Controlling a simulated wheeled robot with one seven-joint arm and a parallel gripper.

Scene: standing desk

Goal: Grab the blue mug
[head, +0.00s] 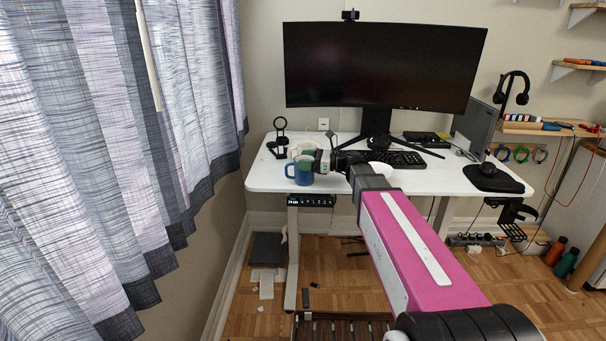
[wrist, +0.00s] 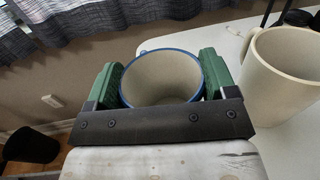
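The blue mug (head: 299,172) stands near the front left edge of the white desk, its handle toward the left in the head view. In the wrist view I look into its pale inside, with a blue rim (wrist: 161,52). My gripper (wrist: 163,80) has its green finger pads on opposite sides of the mug, spread about as wide as the mug. In the head view my gripper (head: 317,160) reaches the mug from the right. Both pads look very close to the wall; whether they press on it cannot be told. The mug's lower part is hidden in the wrist view.
A cream mug (wrist: 280,78) stands close on the right in the wrist view. On the desk (head: 262,180) are a black stand (head: 280,140), a keyboard (head: 398,158) and a monitor (head: 380,65). Curtains (head: 120,130) hang to the left.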

